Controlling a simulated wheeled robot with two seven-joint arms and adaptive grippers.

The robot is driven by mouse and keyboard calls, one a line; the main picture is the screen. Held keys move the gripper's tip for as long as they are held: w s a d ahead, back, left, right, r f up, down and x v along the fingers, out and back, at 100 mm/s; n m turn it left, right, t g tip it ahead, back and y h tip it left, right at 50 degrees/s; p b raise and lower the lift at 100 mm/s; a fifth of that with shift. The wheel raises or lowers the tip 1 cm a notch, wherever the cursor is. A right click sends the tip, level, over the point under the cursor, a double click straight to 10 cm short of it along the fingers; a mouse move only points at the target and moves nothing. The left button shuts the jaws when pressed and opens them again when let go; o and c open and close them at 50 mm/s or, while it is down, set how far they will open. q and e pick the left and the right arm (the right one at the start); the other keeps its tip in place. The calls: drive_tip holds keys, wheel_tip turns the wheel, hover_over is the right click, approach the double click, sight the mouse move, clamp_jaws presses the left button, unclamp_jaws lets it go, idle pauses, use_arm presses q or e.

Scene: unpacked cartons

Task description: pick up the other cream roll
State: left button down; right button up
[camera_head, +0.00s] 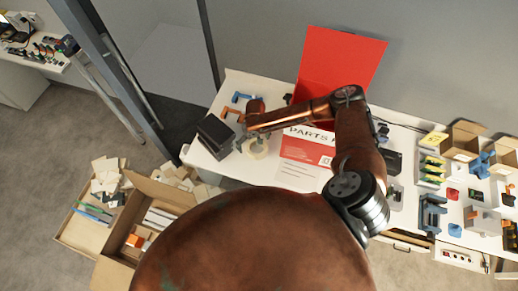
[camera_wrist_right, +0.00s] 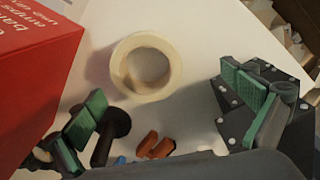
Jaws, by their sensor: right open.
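The roll also shows as a ring with an open centre in the right wrist view (camera_wrist_right: 147,93). My right gripper (camera_head: 250,130) is above the table close to the roll. In the right wrist view its green-padded fingers (camera_wrist_right: 165,108) are spread wide and empty, with the roll ahead between them and apart from both. My left gripper is in neither view.
A red box (camera_head: 338,70) with an open lid stands right of the roll. A dark box (camera_head: 215,135) is on the left. Blue and orange clamps (camera_head: 240,97) lie behind. Open cartons (camera_head: 150,215) stand on the floor at the table's front left.

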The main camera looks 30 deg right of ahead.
drive_tip(key=shift+w+d+f+m, duration=0.15)
drive_tip(key=shift+d+f+m, duration=0.05)
drive_tip(key=shift+d+f, duration=0.45)
drive_tip(key=shift+w+d+f+m, duration=0.1)
drive_tip(key=shift+d+f+m, duration=0.1)
drive_tip(key=shift+d+f, duration=0.4)
drive_tip(key=f, duration=0.3)
drive_tip(key=shift+a+f+p, duration=0.2)
drive_tip(key=shift+f+p, duration=0.05)
drive_tip(key=shift+p, duration=0.15)
drive_tip(key=shift+f, duration=0.5)
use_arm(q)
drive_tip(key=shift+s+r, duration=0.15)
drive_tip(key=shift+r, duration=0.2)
use_arm(e)
drive_tip(key=shift+c, duration=0.7)
drive_tip(key=c, duration=0.5)
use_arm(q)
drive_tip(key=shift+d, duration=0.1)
use_arm(e)
drive_tip(key=c, duration=0.8)
